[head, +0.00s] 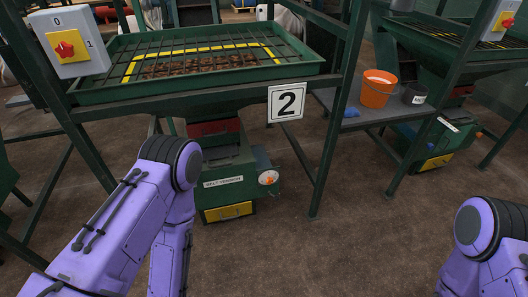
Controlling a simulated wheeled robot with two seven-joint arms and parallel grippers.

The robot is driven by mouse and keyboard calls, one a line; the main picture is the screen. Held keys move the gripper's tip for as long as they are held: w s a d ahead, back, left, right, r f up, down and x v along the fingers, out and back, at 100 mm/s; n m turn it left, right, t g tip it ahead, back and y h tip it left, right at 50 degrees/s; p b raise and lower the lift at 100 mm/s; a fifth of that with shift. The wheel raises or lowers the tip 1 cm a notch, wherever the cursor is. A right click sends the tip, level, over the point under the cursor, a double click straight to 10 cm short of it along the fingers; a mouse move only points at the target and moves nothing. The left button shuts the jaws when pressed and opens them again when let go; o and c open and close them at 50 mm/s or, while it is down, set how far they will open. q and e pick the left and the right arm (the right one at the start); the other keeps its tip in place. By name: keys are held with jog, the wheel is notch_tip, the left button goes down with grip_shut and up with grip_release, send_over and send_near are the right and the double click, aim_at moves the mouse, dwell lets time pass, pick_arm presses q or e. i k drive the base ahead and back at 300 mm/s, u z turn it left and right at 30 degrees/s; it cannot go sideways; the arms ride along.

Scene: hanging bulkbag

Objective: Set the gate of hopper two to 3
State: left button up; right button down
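Hopper two (200,97) is a green trough with a grid over brown material, carried on a green frame. Below is a reddish part (213,128) above a green housing (236,168). A white disc with an orange knob (268,178) sits on the housing's right side; I cannot read a setting on it or tell if it is the gate control. My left arm hides part of the housing's left side. Both my grippers are out of view; only purple arm links show.
A grey switch box (72,42) with a red knob is at upper left. A frame post (338,115) stands right of the housing. Floor in front is clear.

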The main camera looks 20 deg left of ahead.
aim_at(213, 153)
jog(key=z, duration=0.35)
jog(key=i, duration=0.85)
jog(key=u, duration=0.5)
jog(key=i, duration=0.55)
jog(key=u, duration=0.45)
